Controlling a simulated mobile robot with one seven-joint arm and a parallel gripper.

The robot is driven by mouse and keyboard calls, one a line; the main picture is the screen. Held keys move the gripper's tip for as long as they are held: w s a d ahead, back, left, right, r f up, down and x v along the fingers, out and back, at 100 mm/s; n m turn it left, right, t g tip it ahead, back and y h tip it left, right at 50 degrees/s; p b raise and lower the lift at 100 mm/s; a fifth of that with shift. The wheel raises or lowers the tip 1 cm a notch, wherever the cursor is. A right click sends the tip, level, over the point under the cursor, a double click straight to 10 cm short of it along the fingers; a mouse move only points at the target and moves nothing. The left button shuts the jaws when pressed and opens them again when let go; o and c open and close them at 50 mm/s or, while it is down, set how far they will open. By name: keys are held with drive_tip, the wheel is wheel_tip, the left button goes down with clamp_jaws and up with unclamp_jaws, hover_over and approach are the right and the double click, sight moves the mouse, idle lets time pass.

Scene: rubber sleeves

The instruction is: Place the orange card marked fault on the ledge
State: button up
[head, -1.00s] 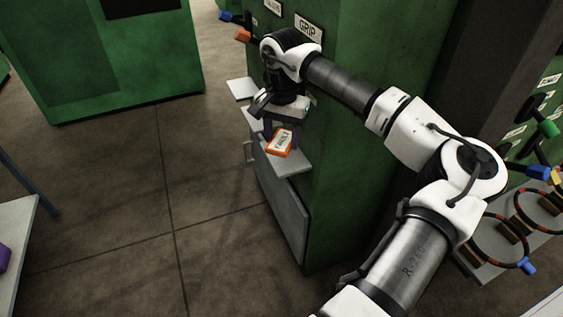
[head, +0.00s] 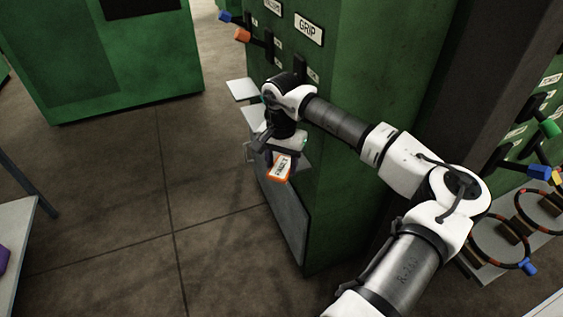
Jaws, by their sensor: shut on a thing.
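The orange card (head: 278,170) has a white label with dark lettering, and it is in my gripper (head: 279,155). My gripper points down and is shut on the card. The grey ledge (head: 301,162) sticks out from the green machine's side, and it is partly hidden behind my gripper and the card. The card shows in front of the ledge; I cannot tell whether it touches it. A second small grey shelf (head: 242,90) sticks out farther back on the same machine.
The green machine (head: 350,190) stands close beside my arm. Levers with blue and orange ends (head: 243,35) and a GRIP sign (head: 309,29) are on it. Rings on a grey bench (head: 500,240) lie at right. A table edge (head: 15,235) is at left. The floor between is clear.

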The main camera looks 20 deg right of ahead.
sight(281, 167)
drive_tip(key=o, duration=1)
drive_tip(key=shift+f, duration=0.1)
drive_tip(key=shift+c, duration=0.2)
wheel_tip(281, 167, up, 12)
drive_tip(key=shift+r+p, duration=0.2)
drive_tip(key=shift+p, duration=0.2)
